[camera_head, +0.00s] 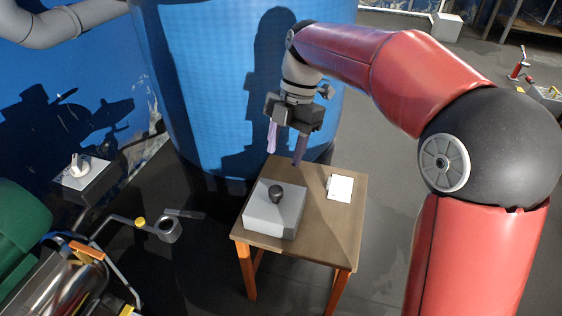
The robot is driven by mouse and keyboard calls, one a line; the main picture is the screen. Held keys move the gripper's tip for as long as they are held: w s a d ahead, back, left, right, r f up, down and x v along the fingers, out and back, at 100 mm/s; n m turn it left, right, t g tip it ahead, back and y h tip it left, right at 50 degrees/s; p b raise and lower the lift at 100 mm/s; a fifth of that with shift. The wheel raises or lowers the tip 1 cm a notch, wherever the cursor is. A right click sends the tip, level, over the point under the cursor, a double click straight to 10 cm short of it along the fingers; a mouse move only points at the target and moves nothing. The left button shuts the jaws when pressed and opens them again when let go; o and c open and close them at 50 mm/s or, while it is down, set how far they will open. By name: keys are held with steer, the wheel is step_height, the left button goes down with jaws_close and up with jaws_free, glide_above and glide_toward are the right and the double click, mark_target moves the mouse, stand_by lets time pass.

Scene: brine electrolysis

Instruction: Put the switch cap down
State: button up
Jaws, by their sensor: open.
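My gripper (285,157) is open, pointing down above the back edge of the small wooden table. I see nothing between its fingers. Below it and a little to the left, a light grey box (262,216) sits on the table with a black rounded knob (276,193) upright on top. The fingertips look apart from the knob. This knob may be the switch cap, but I cannot tell for sure. A second box (88,174), with a pale rotary knob (79,165), is at the left.
The wooden table (318,235) also carries a white sheet or card (340,188) at its right. A large blue tank (215,95) stands close behind. Pipework with a yellow fitting (140,222) and a green cylinder (18,222) are at the lower left. The floor right of the table is clear.

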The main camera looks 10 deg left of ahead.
steer(key=shift+w+d+r, duration=0.1)
steer(key=shift+w+r, duration=0.05)
steer(key=shift+r, duration=0.4)
steer(key=shift+d, duration=0.1)
steer(key=s+d+r+m+t, duration=0.2)
steer(key=s+d+m+t, duration=0.35)
steer(key=d+m, duration=0.85)
steer(key=s+d+f+m+t, duration=0.1)
steer(key=s+d+f+m, duration=0.1)
steer(key=s+d+m, duration=0.3)
steer(key=s+d+f+m+t+h, duration=0.1)
steer(key=s+d+f+m+t, duration=0.1)
steer(key=s+d+m, duration=0.4)
steer(key=m, duration=0.5)
steer(key=shift+s+d+f+m+h, duration=0.15)
steer(key=shift+s+f+m+h, duration=0.1)
steer(key=shift+s+m+h, duration=0.05)
